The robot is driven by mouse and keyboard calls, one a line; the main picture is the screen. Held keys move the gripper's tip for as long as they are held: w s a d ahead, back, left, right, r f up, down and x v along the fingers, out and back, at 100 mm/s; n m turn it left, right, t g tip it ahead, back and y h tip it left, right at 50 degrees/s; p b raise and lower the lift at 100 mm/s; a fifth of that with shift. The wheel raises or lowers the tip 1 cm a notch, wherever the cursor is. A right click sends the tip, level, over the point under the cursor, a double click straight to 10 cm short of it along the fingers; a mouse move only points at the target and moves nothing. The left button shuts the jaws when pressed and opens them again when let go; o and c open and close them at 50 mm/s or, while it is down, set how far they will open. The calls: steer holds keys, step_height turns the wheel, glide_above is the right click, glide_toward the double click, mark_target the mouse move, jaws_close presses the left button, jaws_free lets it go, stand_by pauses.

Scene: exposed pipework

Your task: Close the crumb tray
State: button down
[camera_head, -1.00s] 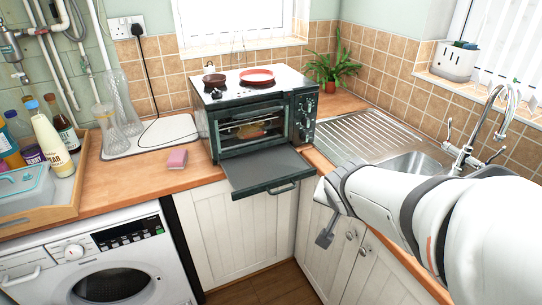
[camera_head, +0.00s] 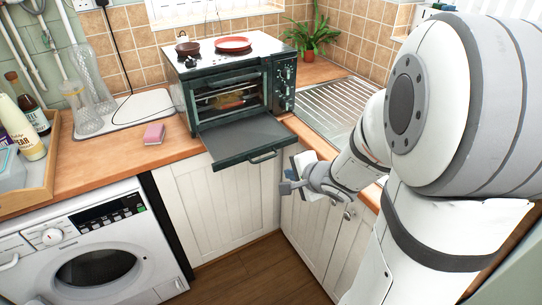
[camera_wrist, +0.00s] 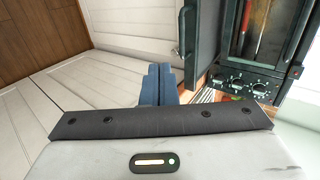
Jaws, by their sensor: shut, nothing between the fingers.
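A dark toaster oven (camera_head: 235,85) stands on the counter with its front open. A flat dark panel (camera_head: 240,137) with a bar handle (camera_head: 264,157) sticks out level from its lower front, past the counter edge. I cannot tell a separate crumb tray from this panel. My gripper (camera_head: 286,187) is shut and empty, just in front of the panel's right front corner and a little lower, apart from the handle. In the wrist view, my blue-grey fingers (camera_wrist: 158,82) are together, and the panel (camera_wrist: 206,45) and its handle (camera_wrist: 183,35) are ahead to the right.
White cupboard doors (camera_head: 222,205) lie below the counter, near my gripper. A red plate (camera_head: 233,43) and a small brown pan (camera_head: 188,48) sit on the oven. A pink sponge (camera_head: 154,134) lies left of it. A steel drainer (camera_head: 335,105) is at right.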

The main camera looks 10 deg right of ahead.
steer(key=w+a+f+b, duration=0.2)
steer(key=w+a+f, duration=0.1)
steer(key=w, duration=0.7)
steer(key=shift+w+a+f, duration=0.15)
steer(key=shift+w+f, duration=0.1)
steer(key=shift+f, duration=0.55)
